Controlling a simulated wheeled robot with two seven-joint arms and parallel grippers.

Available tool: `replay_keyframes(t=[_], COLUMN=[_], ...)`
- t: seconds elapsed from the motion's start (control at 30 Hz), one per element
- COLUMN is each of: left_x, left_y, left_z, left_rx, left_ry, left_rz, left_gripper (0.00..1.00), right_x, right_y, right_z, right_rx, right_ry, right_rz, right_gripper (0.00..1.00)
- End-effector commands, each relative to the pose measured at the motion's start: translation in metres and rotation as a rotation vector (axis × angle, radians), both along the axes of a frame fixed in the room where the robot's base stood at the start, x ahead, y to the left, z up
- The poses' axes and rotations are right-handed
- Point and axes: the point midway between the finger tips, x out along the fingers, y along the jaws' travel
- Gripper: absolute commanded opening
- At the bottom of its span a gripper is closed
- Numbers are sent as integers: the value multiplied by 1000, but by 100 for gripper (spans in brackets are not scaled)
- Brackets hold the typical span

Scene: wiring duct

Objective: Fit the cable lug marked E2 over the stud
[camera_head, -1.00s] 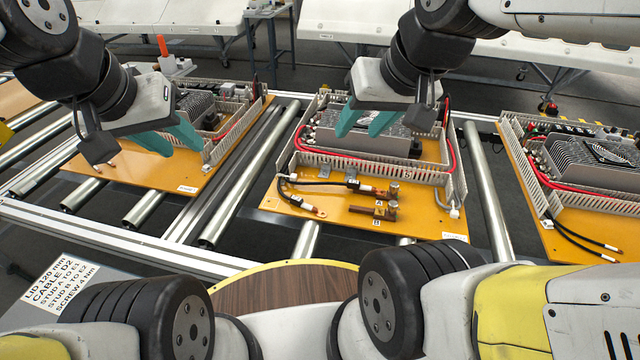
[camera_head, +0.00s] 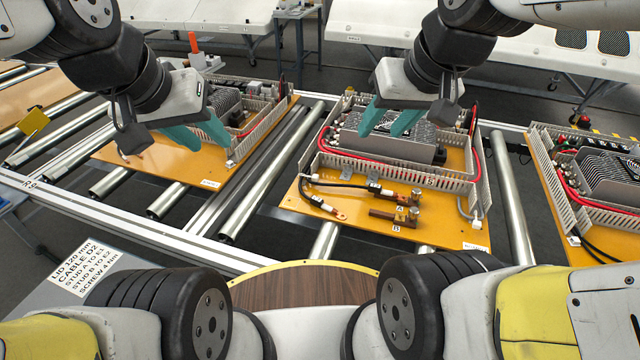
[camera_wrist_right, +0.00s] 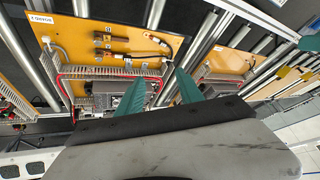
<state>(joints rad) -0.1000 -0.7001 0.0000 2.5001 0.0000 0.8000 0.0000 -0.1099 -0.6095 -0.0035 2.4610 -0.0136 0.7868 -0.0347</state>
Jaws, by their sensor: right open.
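My left gripper (camera_head: 198,134) is open and empty above the left panel. My right gripper (camera_head: 388,122) is open and empty above the heat sink of the middle panel; its two teal fingers also show apart in the wrist view (camera_wrist_right: 158,84). Two black cables lie at the front of the middle panel. The lower one ends in a bare copper lug (camera_head: 340,214), away from the studs. The upper cable's lug (camera_head: 387,193) points at the stud marked A (camera_head: 414,199); whether it sits on it I cannot tell. The stud marked B (camera_head: 394,214) is in front. The E2 mark is not readable.
Slotted duct walls (camera_head: 390,176) and a red cable surround the heat sink. A placard (camera_head: 88,268) reads stud A to E1, stud B to E2. Similar panels stand left and right on rollers (camera_head: 270,178). The panel's front strip is clear of my grippers.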

Motion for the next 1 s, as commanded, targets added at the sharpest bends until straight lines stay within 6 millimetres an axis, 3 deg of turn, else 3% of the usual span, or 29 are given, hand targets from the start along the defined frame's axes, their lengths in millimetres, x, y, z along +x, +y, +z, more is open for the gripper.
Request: replay_keyframes(t=[0.27,0.47,0.67,0.8,1.0], left_x=[0,0,0,0,0], left_y=[0,0,0,0,0], left_z=[0,0,0,0,0], left_rx=[0,0,0,0,0], left_ry=[0,0,0,0,0], left_rz=[0,0,0,0,0], left_gripper=[36,36,36,36,36], right_x=[70,119,161,185,206], right_y=[12,26,43,56,74], right_z=[-32,-72,-128,-175,-244], right_rx=[-109,-184,-253,-299,-353], right_ry=[107,179,250,300,362], right_rz=[168,303,445,550,690], right_gripper=[44,44,44,44,44])
